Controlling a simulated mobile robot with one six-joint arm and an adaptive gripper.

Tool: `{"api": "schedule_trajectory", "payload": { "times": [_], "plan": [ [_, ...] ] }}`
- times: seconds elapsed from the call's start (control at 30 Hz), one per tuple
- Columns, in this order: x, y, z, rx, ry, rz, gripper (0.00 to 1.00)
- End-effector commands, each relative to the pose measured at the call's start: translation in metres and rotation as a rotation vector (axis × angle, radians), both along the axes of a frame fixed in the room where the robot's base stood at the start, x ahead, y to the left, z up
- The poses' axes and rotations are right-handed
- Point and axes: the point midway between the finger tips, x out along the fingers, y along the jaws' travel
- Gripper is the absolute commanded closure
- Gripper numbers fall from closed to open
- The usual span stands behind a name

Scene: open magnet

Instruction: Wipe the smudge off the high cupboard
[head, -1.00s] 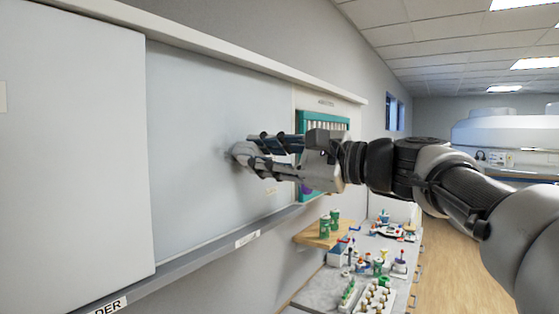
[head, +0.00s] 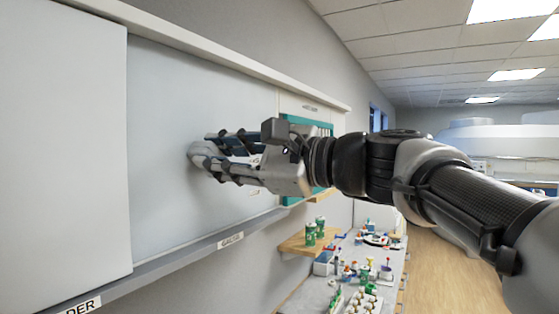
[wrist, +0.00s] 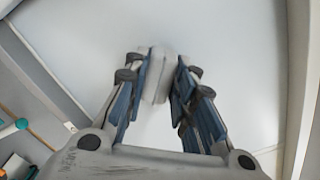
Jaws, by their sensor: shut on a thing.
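The high cupboard has a flat pale grey front panel (head: 165,100), which also fills the wrist view (wrist: 230,60). My gripper (head: 207,157) is shut on a small light grey pad (head: 195,153). In the wrist view, the pad (wrist: 157,75) sits between the two fingers of my gripper (wrist: 162,72). The pad is against or very close to the panel; I cannot tell whether it touches. I cannot make out the smudge; the pad and fingers hide part of the panel.
A whiter panel (head: 60,150) stands out at the left. A ledge (head: 190,256) with labels runs below, and a rail (head: 220,62) above. At the right are a teal-framed unit (head: 326,128), a wooden shelf (head: 297,243) with green containers, and a cluttered counter (head: 310,295).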

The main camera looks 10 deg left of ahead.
Motion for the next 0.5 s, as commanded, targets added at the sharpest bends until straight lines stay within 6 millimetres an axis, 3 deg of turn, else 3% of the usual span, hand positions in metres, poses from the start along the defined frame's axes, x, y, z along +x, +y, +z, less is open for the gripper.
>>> {"api": "schedule_trajectory", "payload": {
  "times": [0.2, 0.5],
  "plan": [
    [-0.016, 0.007, -0.001, 0.000, -0.001, 0.002, 0.95],
    [-0.015, 0.008, 0.016, 0.000, -0.001, 0.001, 0.95]
  ]
}}
